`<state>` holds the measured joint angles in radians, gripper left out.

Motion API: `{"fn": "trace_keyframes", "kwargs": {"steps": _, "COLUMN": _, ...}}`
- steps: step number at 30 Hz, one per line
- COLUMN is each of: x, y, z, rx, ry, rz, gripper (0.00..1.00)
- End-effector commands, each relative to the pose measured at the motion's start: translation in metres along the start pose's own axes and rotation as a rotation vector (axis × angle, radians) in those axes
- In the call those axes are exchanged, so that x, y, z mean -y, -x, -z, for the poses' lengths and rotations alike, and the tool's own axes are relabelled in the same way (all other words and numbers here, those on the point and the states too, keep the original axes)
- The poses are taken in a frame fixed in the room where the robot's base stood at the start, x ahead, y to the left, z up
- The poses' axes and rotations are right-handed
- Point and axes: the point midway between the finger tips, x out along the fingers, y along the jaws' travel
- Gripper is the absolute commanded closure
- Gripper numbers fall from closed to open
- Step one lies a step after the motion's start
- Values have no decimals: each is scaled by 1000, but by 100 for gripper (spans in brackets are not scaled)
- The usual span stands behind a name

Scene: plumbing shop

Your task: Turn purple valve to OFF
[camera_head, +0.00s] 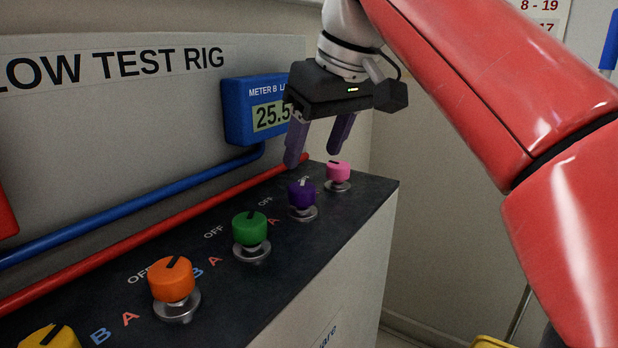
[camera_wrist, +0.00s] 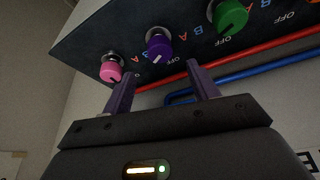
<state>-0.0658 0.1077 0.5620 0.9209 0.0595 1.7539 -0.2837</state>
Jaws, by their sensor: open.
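The purple valve (camera_head: 301,194) is a round knob on a metal base on the dark bench top, between the green and pink knobs. It also shows in the wrist view (camera_wrist: 159,47), with a pale pointer mark on its top; the exact setting is hard to read. My gripper (camera_head: 318,158) is open and empty, with its two purple fingers pointing down above and behind the purple and pink knobs. In the wrist view my fingers (camera_wrist: 157,72) frame the purple knob, which lies beyond their tips. No contact with the knob shows.
The pink knob (camera_head: 338,171) stands close on the right, the green knob (camera_head: 251,228) on the left, then the orange (camera_head: 172,279) and yellow (camera_head: 50,337) knobs. A blue meter (camera_head: 253,110) hangs behind my gripper. Red (camera_head: 130,247) and blue (camera_head: 140,207) pipes run along the back.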

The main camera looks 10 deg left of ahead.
Motion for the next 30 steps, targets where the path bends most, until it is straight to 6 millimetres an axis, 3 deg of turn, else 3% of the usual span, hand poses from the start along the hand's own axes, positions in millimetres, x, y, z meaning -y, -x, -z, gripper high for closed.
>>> {"fn": "trace_keyframes", "kwargs": {"steps": 12, "x": 0, "y": -63, "z": -1, "rx": 1, "ry": -2, "rz": 0, "gripper": 41}}
{"fn": "trace_keyframes", "kwargs": {"steps": 24, "x": -1, "y": -73, "z": 0, "rx": -1, "ry": -3, "rz": -1, "gripper": 41}}
{"fn": "trace_keyframes", "kwargs": {"steps": 30, "x": -1, "y": -73, "z": 0, "rx": -1, "ry": -3, "rz": -1, "gripper": 64}}
